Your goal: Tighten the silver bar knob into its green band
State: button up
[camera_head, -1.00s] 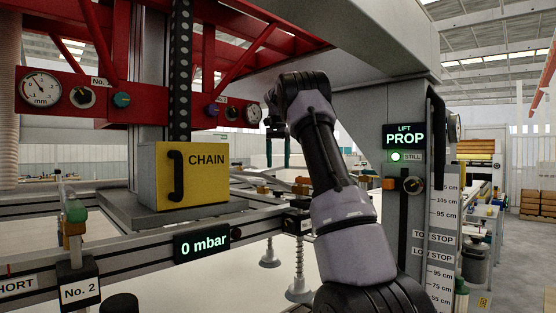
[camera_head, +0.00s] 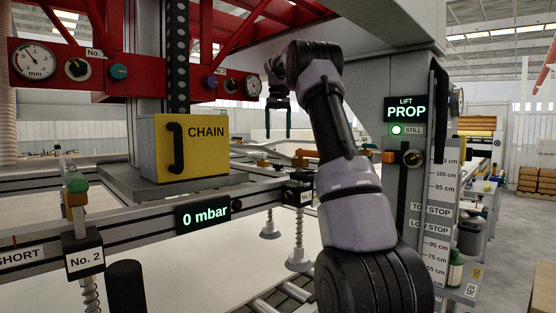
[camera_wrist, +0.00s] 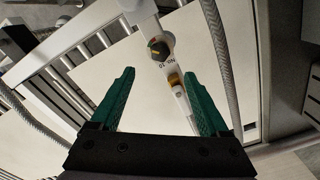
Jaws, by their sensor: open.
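My gripper (camera_head: 278,124) hangs beyond the front rail in the head view, its dark green fingers pointing down. In the wrist view my gripper (camera_wrist: 159,75) is open and empty. Ahead of the fingertips is a round dial knob (camera_wrist: 158,47) with a green, orange and red band, beside a yellow part on a pale bar. The knob's bar and exact pointing are too small to read. I cannot tell which one is the silver bar knob.
A yellow CHAIN box (camera_head: 190,146) stands on the gantry at left. A display (camera_head: 203,214) on the front rail reads 0 mbar. The grey lift column (camera_head: 368,110), marked PROP and STILL, stands right of my arm. Grey hoses (camera_wrist: 215,50) flank the fingers.

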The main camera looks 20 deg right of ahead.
aim_at(278, 166)
notch_tip(278, 166, down, 11)
jog(key=shift+r, duration=0.2)
dwell(0.3)
